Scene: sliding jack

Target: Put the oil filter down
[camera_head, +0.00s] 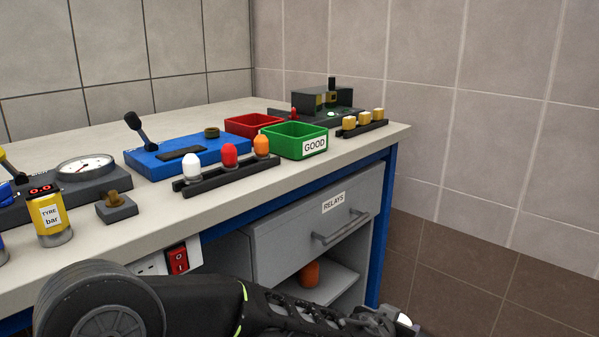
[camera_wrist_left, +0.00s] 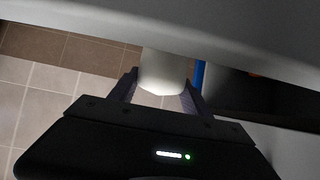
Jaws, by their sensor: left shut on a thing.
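My left gripper (camera_head: 388,319) is at the bottom of the head view, low and in front of the cabinet, partly cut off by the frame edge. A small white bit of the held thing shows at its tip. In the left wrist view the gripper (camera_wrist_left: 162,84) is shut on a white rounded cylinder (camera_wrist_left: 162,70), which I take to be the oil filter. The filter's far end is hidden by a grey surface. My right gripper is not in view.
The bench top (camera_head: 240,190) carries a rack (camera_head: 228,176) with white, red and orange pieces, a green GOOD bin (camera_head: 294,140) and a red bin (camera_head: 252,124). Below the grey RELAYS drawer (camera_head: 312,225), an orange thing (camera_head: 310,274) stands on an open shelf (camera_head: 333,285).

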